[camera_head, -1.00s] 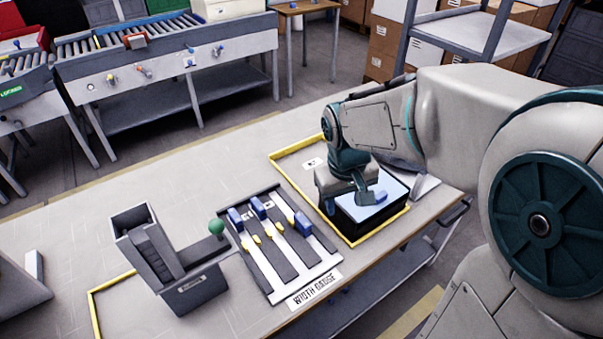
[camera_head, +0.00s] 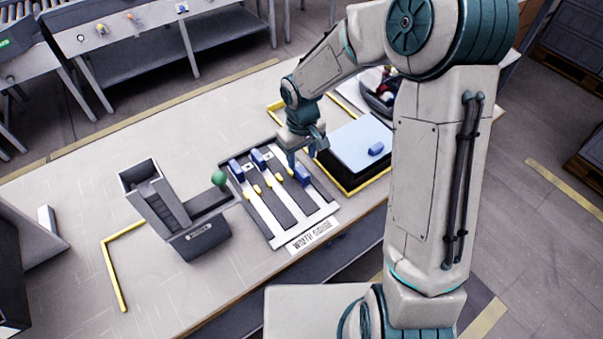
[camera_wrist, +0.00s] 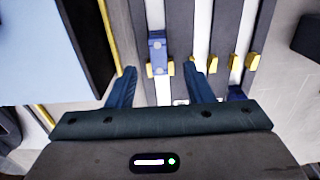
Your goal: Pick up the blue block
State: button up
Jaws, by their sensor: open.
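Several blue blocks are in view. My gripper (camera_head: 306,158) is open and empty above the gauge's right end. In the wrist view a blue block (camera_wrist: 157,48) lies ahead between the open fingers (camera_wrist: 161,67), with yellow pieces beside it. Whether the fingers reach down around it I cannot tell.
The black box (camera_head: 350,177) with its light-blue top stands right of the gauge, inside a yellow border. The table's left part is mostly clear.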

aim_at(303, 172)
jog(key=shift+d+f+p, duration=0.2)
jog(key=shift+f+p, duration=0.35)
jog(key=shift+f, duration=3.3)
jog(key=shift+s, duration=0.1)
grip_shut()
jog(key=shift+r, duration=0.15)
